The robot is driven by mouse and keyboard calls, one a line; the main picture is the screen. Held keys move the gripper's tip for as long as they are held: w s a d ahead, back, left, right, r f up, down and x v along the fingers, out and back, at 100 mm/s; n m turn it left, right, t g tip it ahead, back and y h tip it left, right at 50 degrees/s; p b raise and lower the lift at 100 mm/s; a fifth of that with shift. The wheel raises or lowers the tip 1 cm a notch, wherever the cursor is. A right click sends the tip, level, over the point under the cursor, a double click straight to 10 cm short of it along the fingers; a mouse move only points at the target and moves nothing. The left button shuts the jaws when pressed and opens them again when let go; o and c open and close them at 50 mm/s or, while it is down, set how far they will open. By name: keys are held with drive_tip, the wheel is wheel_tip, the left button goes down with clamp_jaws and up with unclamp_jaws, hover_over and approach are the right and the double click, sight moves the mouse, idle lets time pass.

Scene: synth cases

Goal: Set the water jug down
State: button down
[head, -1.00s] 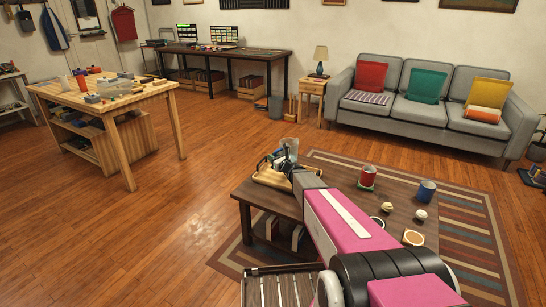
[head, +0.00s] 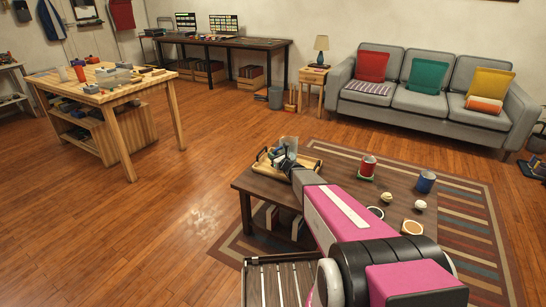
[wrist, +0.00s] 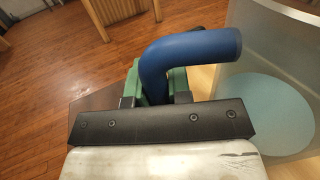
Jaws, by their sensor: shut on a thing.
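The water jug is clear with a blue handle (wrist: 185,55). Its translucent wall with pale blue water (wrist: 265,115) fills the right of the wrist view. In the head view the jug (head: 290,146) is small, at the end of my arm, over the wooden tray (head: 312,163) at the coffee table's far left corner. My gripper (head: 284,163) is shut on the handle; its green finger pads sit either side of it in the wrist view (wrist: 156,88). The jug's base is hidden, so I cannot tell whether it touches the tray.
The coffee table (head: 340,197) also bears a red mug (head: 368,166) on a green coaster, a blue mug (head: 426,182), small pale round things and a round coaster (head: 412,228). A grey sofa (head: 425,95) stands behind. Open wooden floor (head: 180,215) lies to the left.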

drive_tip(key=shift+f, duration=0.55)
drive_tip(key=c, duration=1)
unclamp_jaws()
drive_tip(key=shift+f, duration=0.1)
drive_tip(key=shift+s+d, duration=0.1)
drive_tip(key=v, duration=1)
drive_tip(key=s+a+r+n+g, duration=0.1)
drive_tip(key=s+a+n+g, duration=0.2)
drive_tip(key=s+n+g, duration=0.45)
drive_tip(key=s+a+r+n+g, duration=0.1)
drive_tip(key=s+a+n+g, duration=0.3)
drive_tip(key=s+n, duration=0.65)
drive_tip(key=s+d+r+n+g+h, duration=0.1)
drive_tip(key=s+d+n+h, duration=0.2)
drive_tip(key=s, duration=0.1)
drive_tip(key=s+d+r+n+g+h, duration=0.1)
drive_tip(key=s+d+n+h, duration=0.2)
drive_tip(key=s+n, duration=0.1)
drive_tip(key=s+d+n+g+h, duration=0.1)
drive_tip(key=s+d+n+h, duration=0.3)
drive_tip(key=s, duration=0.1)
drive_tip(key=shift+r+g, duration=0.25)
drive_tip(key=shift+r, duration=0.15)
